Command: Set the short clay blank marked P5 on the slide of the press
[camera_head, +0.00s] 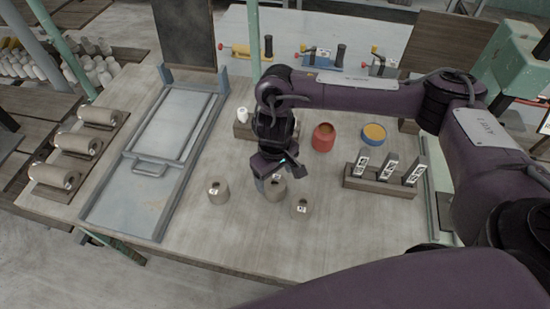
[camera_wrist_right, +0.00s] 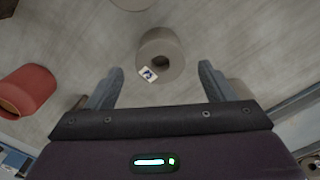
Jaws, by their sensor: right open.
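Short, hollow grey-brown clay blanks with small white labels stand on the table: a left one (camera_head: 218,191), a middle one (camera_head: 276,190) and a right one (camera_head: 301,208). The labels are too small for me to read P5. My right gripper (camera_head: 279,174) is over the middle blank. In the right wrist view, its open fingers (camera_wrist_right: 160,67) are on either side of the line to one labelled blank (camera_wrist_right: 170,45), with nothing gripped. The press's flat grey slide (camera_head: 172,125) lies in a blue-grey frame (camera_head: 186,195) on the left, with a handle; it looks empty. My left gripper is not in view.
A red jar (camera_head: 323,138) and a blue-rimmed bowl (camera_head: 374,134) stand behind to the right. A wooden rack (camera_head: 380,190) with upright labelled pieces stands at right. Cylinders on boards (camera_head: 58,175) line the left edge. The table front is clear.

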